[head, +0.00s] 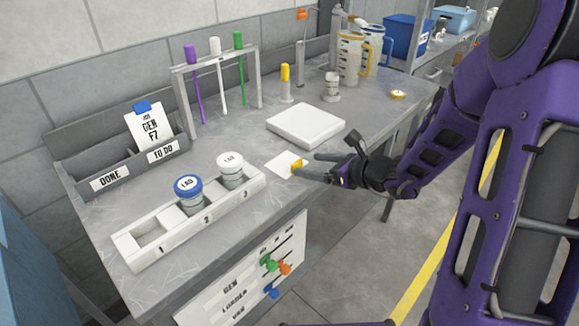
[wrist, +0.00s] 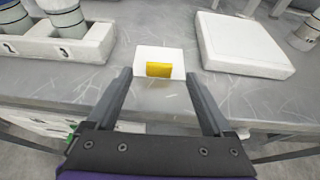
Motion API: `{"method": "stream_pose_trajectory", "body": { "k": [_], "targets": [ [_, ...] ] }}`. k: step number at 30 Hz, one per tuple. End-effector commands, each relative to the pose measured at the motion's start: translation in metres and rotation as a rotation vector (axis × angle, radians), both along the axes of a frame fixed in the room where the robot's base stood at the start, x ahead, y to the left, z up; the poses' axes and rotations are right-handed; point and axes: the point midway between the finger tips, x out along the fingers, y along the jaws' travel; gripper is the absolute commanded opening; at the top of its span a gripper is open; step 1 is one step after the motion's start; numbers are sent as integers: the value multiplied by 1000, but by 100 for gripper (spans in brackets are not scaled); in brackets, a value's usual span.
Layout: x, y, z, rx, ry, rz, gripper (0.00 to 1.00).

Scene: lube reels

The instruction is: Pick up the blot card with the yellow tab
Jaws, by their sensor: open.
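The blot card (head: 284,162) is a small white card lying on the grey bench near its front edge. Its yellow tab (head: 297,164) faces my gripper. My gripper (head: 309,167) is open at the card. In the wrist view the card (wrist: 158,54) and its yellow tab (wrist: 159,70) show straight ahead, in line with the gap between the two fingers of my gripper (wrist: 158,75). The fingertips are by the card's near corners. I cannot tell whether they touch the card or the bench.
A white slab (head: 306,125) lies behind the card. A numbered rack (head: 150,236) with a blue-lidded jar (head: 188,194) and a white-lidded jar (head: 230,171) stands to the left. A DONE/TO DO tray (head: 110,178) holds another card (head: 150,130) with a blue tab. Bare bench surrounds the card.

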Motion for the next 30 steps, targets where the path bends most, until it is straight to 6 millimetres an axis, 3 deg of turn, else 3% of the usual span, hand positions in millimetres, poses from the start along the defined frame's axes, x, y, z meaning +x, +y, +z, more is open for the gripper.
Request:
{"method": "stream_pose_trajectory", "body": {
  "k": [8, 16, 23, 25, 30],
  "targets": [
    [10, 12, -6, 0, 0, 1, 85],
    [35, 39, -21, 0, 2, 3, 85],
    [38, 42, -21, -1, 0, 0, 85],
    [38, 42, -21, -1, 0, 0, 78],
    [38, 42, -21, -1, 0, 0, 47]
  ]
}}
